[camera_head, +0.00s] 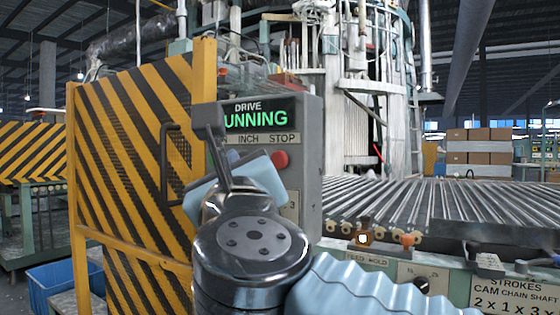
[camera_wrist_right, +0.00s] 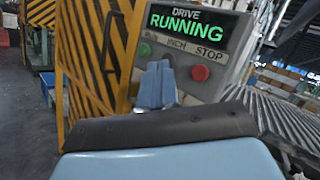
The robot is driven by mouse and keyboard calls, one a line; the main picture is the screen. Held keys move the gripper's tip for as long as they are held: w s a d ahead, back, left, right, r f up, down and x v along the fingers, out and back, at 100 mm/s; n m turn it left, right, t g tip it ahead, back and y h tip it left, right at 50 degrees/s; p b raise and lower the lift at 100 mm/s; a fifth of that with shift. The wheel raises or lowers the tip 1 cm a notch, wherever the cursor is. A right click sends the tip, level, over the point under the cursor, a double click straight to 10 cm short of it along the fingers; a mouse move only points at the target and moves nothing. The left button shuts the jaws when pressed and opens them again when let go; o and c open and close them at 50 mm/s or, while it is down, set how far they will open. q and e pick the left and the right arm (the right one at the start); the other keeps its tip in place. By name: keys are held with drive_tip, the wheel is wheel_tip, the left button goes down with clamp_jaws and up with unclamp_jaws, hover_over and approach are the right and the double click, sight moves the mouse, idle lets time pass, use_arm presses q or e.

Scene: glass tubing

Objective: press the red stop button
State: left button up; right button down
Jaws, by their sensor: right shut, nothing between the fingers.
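The red stop button (camera_head: 280,159) sits on the right side of a grey control box (camera_head: 310,140), under the label STOP. It also shows clear in the right wrist view (camera_wrist_right: 200,73). The lit green display above it reads DRIVE RUNNING. My right gripper (camera_wrist_right: 157,67) is shut and empty. Its fingertips appear in front of the panel, left of the red button in the wrist view; I cannot tell the gap to the panel. In the head view my right wrist hides the fingers and the panel's left part. My left gripper is not in view.
A yellow-and-black striped guard (camera_head: 130,150) with a dark handle (camera_head: 172,165) stands just left of the box. A roller conveyor (camera_head: 430,205) runs to the right.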

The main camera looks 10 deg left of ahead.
approach(275, 162)
drive_tip(key=w+a+r, duration=0.3)
drive_tip(key=w+a, duration=0.1)
drive_tip(key=shift+w+d, duration=0.1)
drive_tip(key=shift+w, duration=0.05)
idle(2.1)
drive_tip(key=shift+w+d, duration=0.1)
drive_tip(key=shift+w, duration=0.2)
drive_tip(key=shift+w+d, duration=0.2)
drive_tip(key=shift+w, duration=0.3)
idle(0.9)
drive_tip(key=shift+s, duration=0.15)
drive_tip(key=shift+s+a, duration=0.3)
drive_tip(key=shift+s, duration=0.4)
drive_tip(key=shift+s+a, duration=0.1)
drive_tip(key=shift+s, duration=0.05)
drive_tip(key=shift+s+a, duration=0.25)
drive_tip(key=shift+s, duration=0.5)
drive_tip(key=shift+s+a, duration=0.25)
drive_tip(key=shift+s, duration=0.5)
drive_tip(key=shift+s+a, duration=0.3)
drive_tip(key=shift+s, duration=0.45)
